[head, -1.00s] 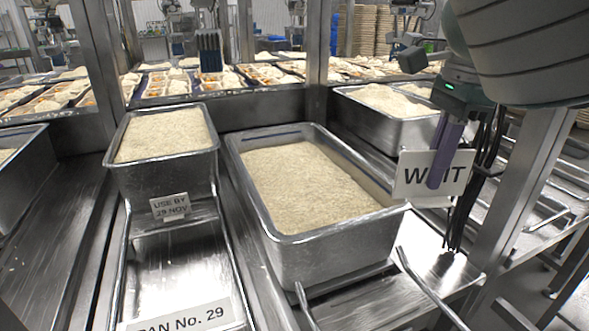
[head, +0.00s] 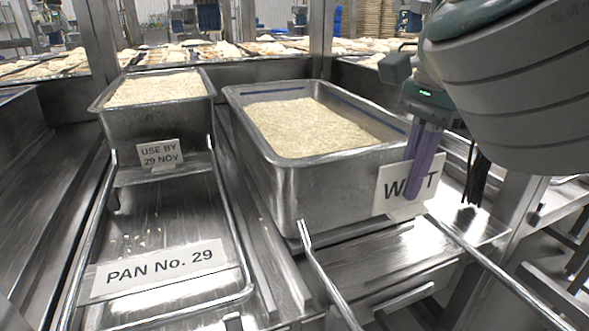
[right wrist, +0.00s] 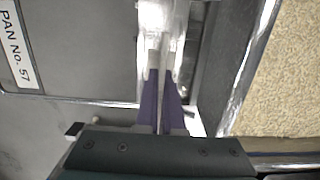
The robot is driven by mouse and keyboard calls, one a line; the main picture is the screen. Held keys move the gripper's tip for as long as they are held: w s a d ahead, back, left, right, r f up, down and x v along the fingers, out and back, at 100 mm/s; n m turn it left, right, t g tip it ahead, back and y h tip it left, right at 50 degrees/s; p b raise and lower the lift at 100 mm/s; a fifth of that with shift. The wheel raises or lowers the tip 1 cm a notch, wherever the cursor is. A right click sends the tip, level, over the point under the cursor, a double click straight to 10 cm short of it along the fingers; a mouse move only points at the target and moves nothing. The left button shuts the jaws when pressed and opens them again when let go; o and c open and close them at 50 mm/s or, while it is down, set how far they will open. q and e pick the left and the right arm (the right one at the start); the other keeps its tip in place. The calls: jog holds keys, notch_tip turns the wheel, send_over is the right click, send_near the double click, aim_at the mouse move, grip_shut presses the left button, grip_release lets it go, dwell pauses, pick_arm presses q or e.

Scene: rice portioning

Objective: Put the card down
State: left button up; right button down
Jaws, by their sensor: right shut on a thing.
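The white card (head: 432,192), with the letters "W" and "T" showing, is held upright between the purple fingers of my right gripper (head: 413,192). The fingers hide the middle of its lettering. The card is in front of the right front part of the large rice pan (head: 335,190), below its rim. I cannot tell whether its lower edge touches the rail or shelf. In the right wrist view, the purple fingers (right wrist: 161,105) close on the thin card, seen nearly edge-on, beside the pan wall (right wrist: 232,70). My left gripper is not in view.
A smaller rice pan (head: 155,112) carries a "USE BY 29 NOV" card (head: 159,154). A "PAN No. 29" card (head: 160,270) lies on the empty slide in front. A "PAN No. 57" card (right wrist: 16,50) shows in the right wrist view. Metal rails (head: 325,275) run forward.

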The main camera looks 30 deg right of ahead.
aim_at(405, 210)
notch_tip(405, 210, down, 8)
jog(key=shift+b, duration=0.95)
jog(key=shift+f, duration=0.1)
jog(key=c, duration=1)
grip_release()
jog(key=shift+c, duration=0.2)
